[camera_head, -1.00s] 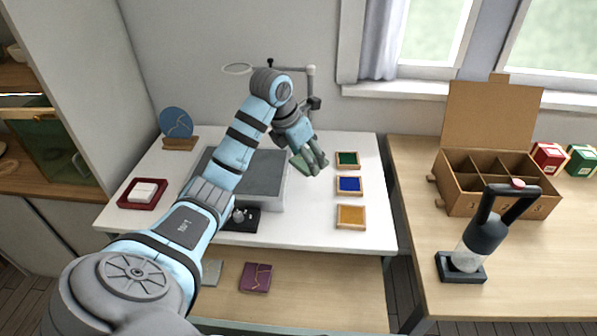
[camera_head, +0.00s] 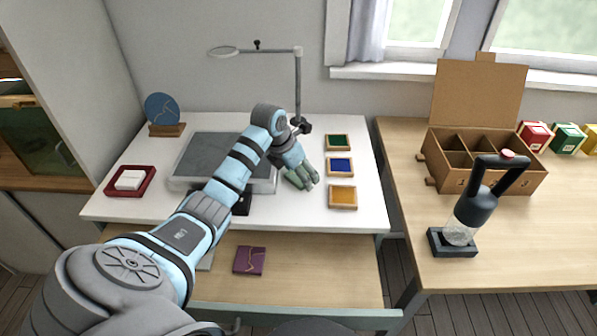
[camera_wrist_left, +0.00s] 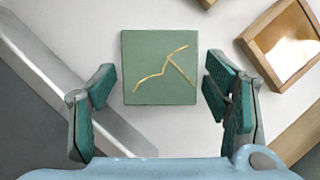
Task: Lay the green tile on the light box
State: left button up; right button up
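The green tile (camera_wrist_left: 160,67), square with branching gold seams, lies flat on the white table in the left wrist view, just beside the light box. The light box (camera_head: 207,150), a low slab with a grey top and paler rim, stands on the white table; its edge (camera_wrist_left: 85,95) shows at the left of the wrist view. My left gripper (camera_head: 302,182) is low over the table, right of the light box. In the wrist view its fingers (camera_wrist_left: 160,100) are open on either side of the tile, with gaps. In the head view the gripper hides the tile. My right gripper is out of view.
Green (camera_head: 339,142), blue (camera_head: 340,168) and amber (camera_head: 342,196) framed pieces line the table right of the gripper. A lamp stand (camera_head: 298,85) rises behind. A red tray (camera_head: 131,181) lies left. A purple tile (camera_head: 249,260) lies in the drawer below.

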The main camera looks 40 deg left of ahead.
pick_arm(q)
jog(key=shift+s+r, duration=0.1)
jog(key=shift+r, duration=0.05)
jog(key=shift+r, duration=0.35)
jog(key=shift+o, duration=0.5)
jog(key=p+v, duration=0.2)
jog(key=v, duration=1)
jog(key=shift+s+r+p, duration=0.15)
jog(key=shift+r+p, duration=0.25)
jog(key=b+x, duration=0.2)
jog(key=x, duration=1.2)
jog(key=shift+s+a+r, duration=0.1)
jog(key=shift+r, duration=0.15)
jog(key=c, duration=1.5)
